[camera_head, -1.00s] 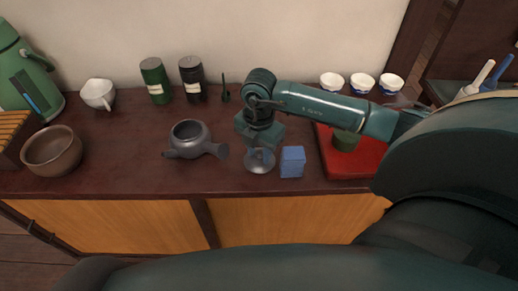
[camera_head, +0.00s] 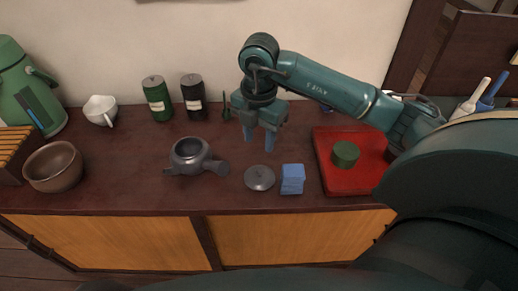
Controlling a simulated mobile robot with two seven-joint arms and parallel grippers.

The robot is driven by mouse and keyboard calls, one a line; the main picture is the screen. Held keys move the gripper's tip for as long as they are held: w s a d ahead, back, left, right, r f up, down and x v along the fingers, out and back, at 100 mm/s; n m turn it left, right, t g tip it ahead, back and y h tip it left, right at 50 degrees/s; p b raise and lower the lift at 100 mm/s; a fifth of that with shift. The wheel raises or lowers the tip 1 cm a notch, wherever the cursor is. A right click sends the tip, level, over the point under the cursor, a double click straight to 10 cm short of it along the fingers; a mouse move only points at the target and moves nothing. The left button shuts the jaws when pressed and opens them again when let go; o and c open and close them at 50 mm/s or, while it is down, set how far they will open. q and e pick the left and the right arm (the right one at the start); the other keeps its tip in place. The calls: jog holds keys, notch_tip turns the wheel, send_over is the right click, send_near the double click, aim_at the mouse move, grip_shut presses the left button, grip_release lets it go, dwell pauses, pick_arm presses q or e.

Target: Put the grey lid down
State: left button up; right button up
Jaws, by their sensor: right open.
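The grey lid (camera_head: 259,177) lies flat on the dark wooden counter, knob up, between the grey teapot and a folded blue cloth. My right gripper (camera_head: 259,143) is open and empty, raised above and behind the lid, apart from it, with its fingers pointing down. The grey teapot (camera_head: 190,153) stands to the left of the lid with its top open and its side handle pointing toward the lid. My left gripper is not in view.
The blue cloth (camera_head: 292,179) lies just right of the lid. Two tea tins (camera_head: 157,100) (camera_head: 193,98) stand at the back. A brown bowl (camera_head: 52,168) and white pitcher (camera_head: 101,110) are left. The counter's front is clear.

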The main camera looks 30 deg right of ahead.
jog(key=s+a+f+n+g+y, duration=0.1)
jog(key=s+a+n+y, duration=0.2)
jog(key=a, duration=0.4)
jog(key=s+a+f+n+g+y, duration=0.1)
jog(key=s+a+n+y, duration=0.15)
jog(key=a+y, duration=0.4)
jog(key=s+a+r+m+t+y, duration=0.3)
jog(key=s+a+r+y, duration=0.1)
jog(key=a+r+y, duration=0.65)
jog(key=w+d+f+m+t+h, duration=0.3)
jog(key=f+m+t+h, duration=0.15)
jog(key=m+t, duration=0.45)
jog(key=w+d+f+m+t+h, duration=0.25)
jog(key=d+m+t+h, duration=0.2)
jog(key=m+t, duration=0.4)
jog(key=s+d+f+m+g+h, duration=0.1)
jog(key=s+f+m+g+h, duration=0.1)
jog(key=f, duration=0.5)
jog(key=s+d+f+m+g+h, duration=0.1)
jog(key=s+f+m+g+h, duration=0.2)
jog(key=f, duration=0.5)
jog(key=s+g+h, duration=0.1)
jog(key=s+g, duration=0.1)
jog(key=s, duration=0.1)
jog(key=shift+d+f, duration=0.15)
jog(key=shift+d, duration=0.1)
jog(key=shift+s, duration=0.1)
